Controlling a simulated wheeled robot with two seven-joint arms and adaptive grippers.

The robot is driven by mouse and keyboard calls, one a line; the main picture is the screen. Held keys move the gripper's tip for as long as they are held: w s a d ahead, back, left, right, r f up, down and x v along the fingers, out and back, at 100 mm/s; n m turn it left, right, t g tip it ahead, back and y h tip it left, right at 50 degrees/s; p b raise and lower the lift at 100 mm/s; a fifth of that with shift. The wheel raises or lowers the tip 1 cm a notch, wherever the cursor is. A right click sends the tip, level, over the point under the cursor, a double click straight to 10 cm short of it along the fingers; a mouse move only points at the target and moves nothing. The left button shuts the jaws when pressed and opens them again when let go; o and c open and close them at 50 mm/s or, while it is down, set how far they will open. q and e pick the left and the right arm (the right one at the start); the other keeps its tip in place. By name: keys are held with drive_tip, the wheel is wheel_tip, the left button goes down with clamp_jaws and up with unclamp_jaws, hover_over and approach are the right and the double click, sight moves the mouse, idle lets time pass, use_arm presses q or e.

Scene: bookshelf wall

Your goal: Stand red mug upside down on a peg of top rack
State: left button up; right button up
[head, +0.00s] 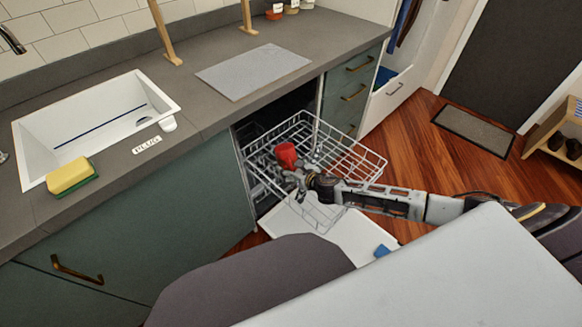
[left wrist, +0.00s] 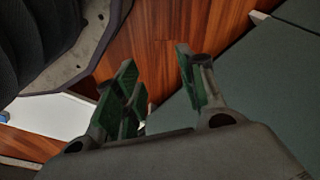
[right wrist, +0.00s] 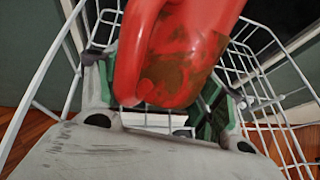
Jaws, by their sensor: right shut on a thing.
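The red mug (head: 286,154) is at the left part of the white wire top rack (head: 345,148), which is pulled out of the dishwasher. My right gripper (head: 298,174) is shut on the mug. In the right wrist view the mug (right wrist: 175,50) fills the upper middle between the fingers, with brown stains on its side; its rim and which way up it is are not clear. Rack wires (right wrist: 262,85) show around it. Whether the mug touches a peg is hidden. My left gripper (left wrist: 160,90) shows only in the left wrist view, open and empty.
The white dishwasher door (head: 360,236) is open below the rack, with a blue item (head: 381,251) on it. The grey counter (head: 215,118) holds a sink (head: 95,125), a sponge (head: 71,177) and a grey mat (head: 252,71). Wood floor lies to the right.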

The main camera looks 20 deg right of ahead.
drive_tip(key=shift+f, duration=0.15)
drive_tip(key=shift+f+b, duration=0.4)
drive_tip(key=shift+f, duration=0.45)
use_arm(q)
drive_tip(key=r, duration=0.1)
drive_tip(key=d+r, duration=0.1)
drive_tip(key=r, duration=0.2)
drive_tip(key=shift+w+d+r, duration=0.15)
drive_tip(key=shift+w+r, duration=0.1)
drive_tip(key=shift+s+f, duration=0.2)
drive_tip(key=shift+s, duration=0.05)
drive_tip(key=shift+w+r, duration=0.1)
drive_tip(key=shift+w, duration=0.3)
use_arm(e)
drive_tip(key=shift+f, duration=0.1)
